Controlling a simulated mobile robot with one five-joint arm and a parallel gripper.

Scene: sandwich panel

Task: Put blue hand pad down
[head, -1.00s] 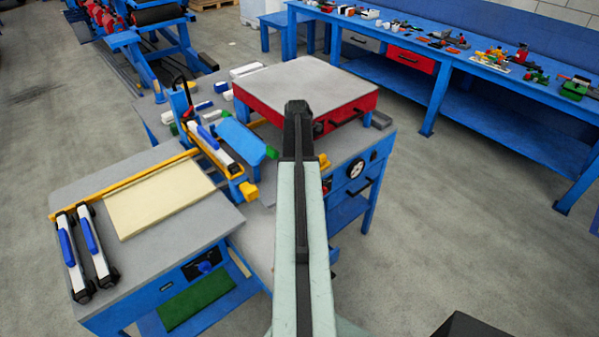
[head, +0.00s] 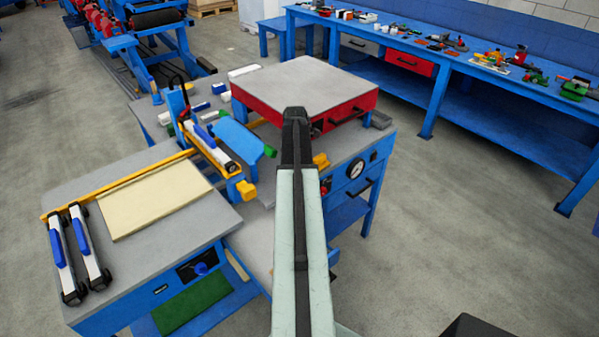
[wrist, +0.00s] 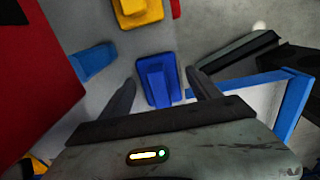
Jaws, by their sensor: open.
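In the wrist view the blue hand pad (wrist: 157,84) rests on a grey surface, with a raised grip along its middle. My gripper (wrist: 158,88) is open, with one dark finger on each side of the pad. A gap shows between the pad and each finger, and nothing is held. In the head view my arm hides the pad and the gripper's fingers.
A yellow pad (wrist: 137,10) lies just beyond the blue one. The red press box (head: 345,112) with a grey top stands close by. A yellow-railed table (head: 205,220) with a cream panel (head: 155,199) is at the left. Open floor lies right.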

